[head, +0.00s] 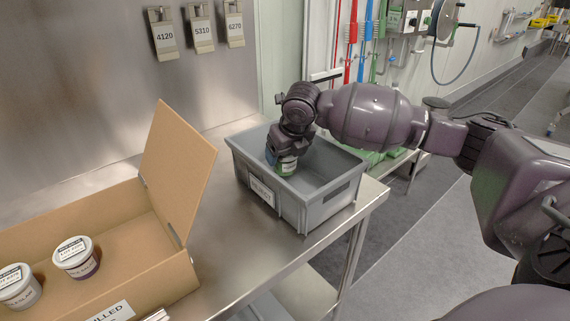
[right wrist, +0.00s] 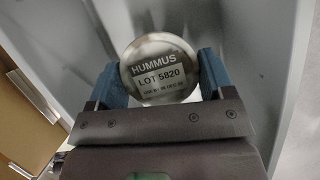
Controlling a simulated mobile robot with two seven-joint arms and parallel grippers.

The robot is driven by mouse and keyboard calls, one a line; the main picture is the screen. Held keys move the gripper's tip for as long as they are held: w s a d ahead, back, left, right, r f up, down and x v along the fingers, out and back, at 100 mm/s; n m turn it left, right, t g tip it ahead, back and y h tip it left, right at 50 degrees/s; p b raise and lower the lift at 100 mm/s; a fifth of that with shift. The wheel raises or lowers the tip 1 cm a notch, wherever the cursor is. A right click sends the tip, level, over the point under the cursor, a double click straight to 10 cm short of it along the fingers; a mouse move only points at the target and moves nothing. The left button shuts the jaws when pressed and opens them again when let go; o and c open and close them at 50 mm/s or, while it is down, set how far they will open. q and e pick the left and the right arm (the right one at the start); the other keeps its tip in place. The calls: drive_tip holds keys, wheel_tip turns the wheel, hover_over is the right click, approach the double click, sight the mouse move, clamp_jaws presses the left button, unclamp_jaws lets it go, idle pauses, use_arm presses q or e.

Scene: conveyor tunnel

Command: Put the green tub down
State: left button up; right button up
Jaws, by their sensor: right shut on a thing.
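The green tub (head: 288,167) is inside the grey bin (head: 318,211), near its left front wall. In the right wrist view the tub (right wrist: 160,72) shows its round lid, reading HUMMUS LOT 5820. My right gripper (head: 283,155) reaches down into the bin and is shut on the tub; in the right wrist view the blue fingers of the gripper (right wrist: 163,76) press on both sides. I cannot tell whether the tub touches the bin floor. My left gripper is not in view.
A cardboard box (head: 150,240) with a raised flap stands left of the bin on the steel table (head: 228,240). It holds a white-lidded purple tub (head: 75,258) and another white-lidded tub (head: 18,287). Tags marked 4120, 5310 and 6270 (head: 199,30) hang on the back wall.

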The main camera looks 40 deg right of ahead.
sight(286, 163)
wheel_tip(286, 163, down, 4)
drive_tip(key=shift+r, duration=0.25)
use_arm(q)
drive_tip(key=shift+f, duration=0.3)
use_arm(e)
drive_tip(key=shift+r, duration=0.15)
drive_tip(key=o, duration=1.3)
drive_tip(key=shift+c, duration=0.2)
drive_tip(key=shift+r, duration=0.15)
use_arm(q)
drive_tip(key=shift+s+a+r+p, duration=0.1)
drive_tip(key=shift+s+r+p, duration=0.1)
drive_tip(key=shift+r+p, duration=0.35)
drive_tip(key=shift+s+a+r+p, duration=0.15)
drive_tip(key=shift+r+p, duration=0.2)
drive_tip(key=shift+p, duration=0.35)
use_arm(e)
drive_tip(key=v, duration=1.1)
drive_tip(key=shift+r, duration=0.3)
